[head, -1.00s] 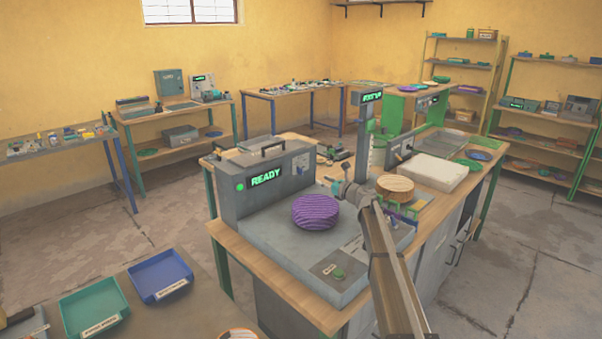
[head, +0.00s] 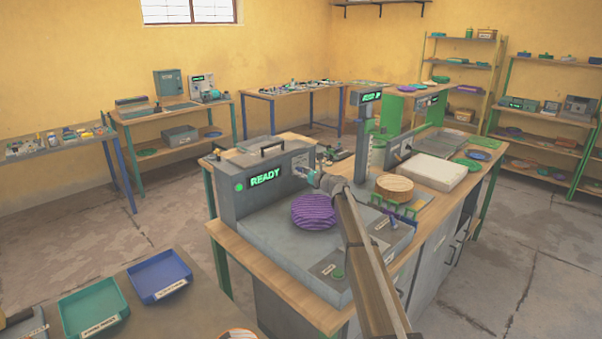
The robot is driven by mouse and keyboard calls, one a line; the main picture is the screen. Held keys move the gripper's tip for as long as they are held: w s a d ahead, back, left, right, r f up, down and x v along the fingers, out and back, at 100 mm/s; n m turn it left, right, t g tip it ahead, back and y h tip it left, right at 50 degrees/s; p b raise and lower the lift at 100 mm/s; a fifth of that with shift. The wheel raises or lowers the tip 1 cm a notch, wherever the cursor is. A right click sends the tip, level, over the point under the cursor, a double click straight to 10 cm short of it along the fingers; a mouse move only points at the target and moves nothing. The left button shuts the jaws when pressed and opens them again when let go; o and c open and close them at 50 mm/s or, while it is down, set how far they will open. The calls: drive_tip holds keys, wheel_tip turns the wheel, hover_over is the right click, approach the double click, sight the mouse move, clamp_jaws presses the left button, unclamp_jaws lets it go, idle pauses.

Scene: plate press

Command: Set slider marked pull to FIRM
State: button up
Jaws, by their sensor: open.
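The grey press housing (head: 232,192) stands on the wooden workbench, with a lit green READY display (head: 265,178) on its front. A small pale panel (head: 300,160) is at the right end of that front. I cannot make out a slider marked pull or a FIRM mark; the gripper covers part of this area. My gripper (head: 311,177) is open and small in view, at or just in front of the panel's lower part. I cannot tell whether it touches anything.
A purple ridged disc (head: 313,211) lies on the grey press base below my gripper. A grey post (head: 363,140) with a lit display stands right of it. A wooden round block (head: 394,187), green rack (head: 393,206) and white slab (head: 433,172) lie farther right.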

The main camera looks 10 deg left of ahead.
sight(305, 165)
clamp_jaws()
idle(0.3)
drive_tip(key=w+d, duration=0.1)
drive_tip(key=w, duration=0.1)
drive_tip(key=w+d, duration=0.2)
unclamp_jaws()
idle(0.3)
drive_tip(key=shift+s+d, duration=0.15)
drive_tip(key=v, duration=1.1)
drive_tip(key=shift+s+d, duration=0.25)
idle(0.5)
